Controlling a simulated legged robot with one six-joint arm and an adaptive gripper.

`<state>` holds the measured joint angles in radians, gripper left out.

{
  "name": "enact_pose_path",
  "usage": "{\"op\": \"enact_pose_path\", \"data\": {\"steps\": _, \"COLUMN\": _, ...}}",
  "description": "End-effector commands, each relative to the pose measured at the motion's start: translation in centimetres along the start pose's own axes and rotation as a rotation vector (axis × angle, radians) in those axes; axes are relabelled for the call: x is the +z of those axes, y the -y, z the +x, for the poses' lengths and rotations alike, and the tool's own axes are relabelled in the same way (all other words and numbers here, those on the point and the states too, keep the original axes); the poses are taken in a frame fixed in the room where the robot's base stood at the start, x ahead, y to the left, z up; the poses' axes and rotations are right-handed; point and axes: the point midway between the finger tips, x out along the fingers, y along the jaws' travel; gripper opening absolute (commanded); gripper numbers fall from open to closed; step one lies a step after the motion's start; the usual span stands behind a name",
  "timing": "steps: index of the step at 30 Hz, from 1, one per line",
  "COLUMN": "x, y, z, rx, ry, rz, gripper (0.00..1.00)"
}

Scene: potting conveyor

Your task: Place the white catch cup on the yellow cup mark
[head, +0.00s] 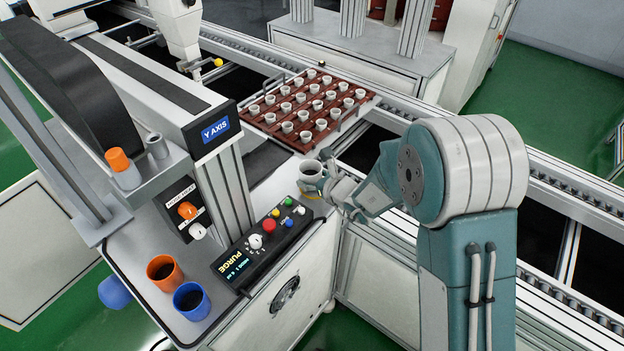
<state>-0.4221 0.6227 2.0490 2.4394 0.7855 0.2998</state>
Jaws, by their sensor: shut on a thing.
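The white catch cup (311,171) is upright at the right back corner of the machine's grey top, beyond the purge panel. My gripper (327,176) reaches in from the right and is shut on the cup's right side. A bit of yellow shows at the foot of the cup, but the yellow cup mark cannot be made out clearly; the cup and gripper cover that spot. I cannot tell whether the cup's base touches the surface.
The purge panel (257,243) with knobs and buttons lies in front of the cup. The Y axis column (228,186) stands to its left. A red-brown tray (270,128) of small white cups is behind. An orange cup (164,272) and a blue cup (191,300) stand front left.

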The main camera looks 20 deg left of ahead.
Motion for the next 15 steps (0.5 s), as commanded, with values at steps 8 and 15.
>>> {"op": "enact_pose_path", "data": {"steps": 8, "x": -0.77, "y": 0.28, "z": -0.07, "rx": -0.001, "ry": 0.004, "rz": 0.003, "gripper": 0.37}}
{"op": "enact_pose_path", "data": {"steps": 15, "x": -0.96, "y": 0.02, "z": 0.37, "rx": -0.001, "ry": 0.001, "rz": -0.001, "gripper": 1.00}}
